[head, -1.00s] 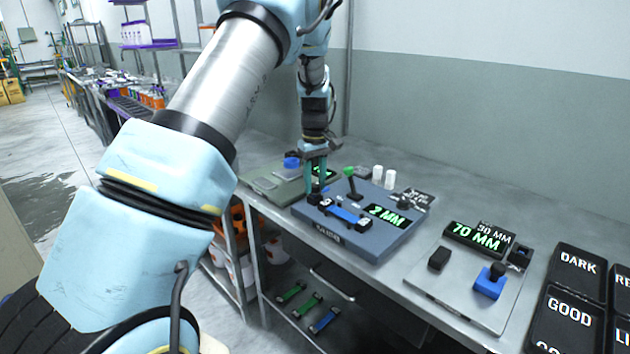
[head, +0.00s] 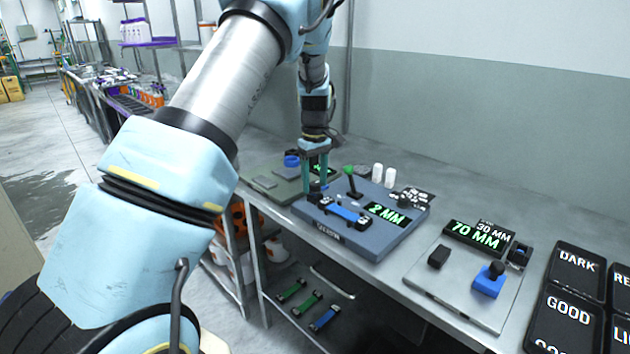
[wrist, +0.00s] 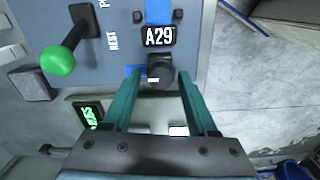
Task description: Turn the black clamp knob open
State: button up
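The black clamp knob (wrist: 161,72) is round with a small white mark. It sits at the end of a blue webbing strip (wrist: 159,10), beside the A29 label (wrist: 160,36). My gripper (wrist: 158,74) has its two teal fingers apart, one on each side of the knob. A gap shows between each finger and the knob in the wrist view. In the head view my gripper (head: 316,188) points down at the left end of the blue-grey fixture (head: 382,240). The knob is small and partly hidden by the fingers there, so finger height is hard to judge.
A green-topped lever (head: 350,178) stands on the fixture close to my gripper, near a "2 MM" display (head: 386,215). White cylinders (head: 383,176) stand behind. A green-grey device (head: 272,183) lies left. A grey plate (head: 455,285) with a blue block (head: 489,283) is at right.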

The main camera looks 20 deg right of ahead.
aim_at(312, 184)
jog(key=shift+o, duration=0.5)
notch_tip(312, 184, up, 11)
jog(key=b, duration=0.2)
jog(key=shift+b, duration=0.35)
jog(key=shift+f, duration=0.1)
jog(key=s+a+f+m, duration=0.1)
jog(key=s+a, duration=0.1)
jog(key=a, duration=0.6)
jog(key=s+a+f, duration=0.2)
jog(key=s+a, duration=0.1)
jog(key=a, duration=0.4)
jog(key=s+a+f+m+t, duration=0.1)
jog(key=s+a+f+m, duration=0.3)
jog(key=s+a, duration=0.9)
jog(key=s, duration=0.2)
jog(key=shift+s+t, duration=0.3)
jog(key=shift+s, duration=0.1)
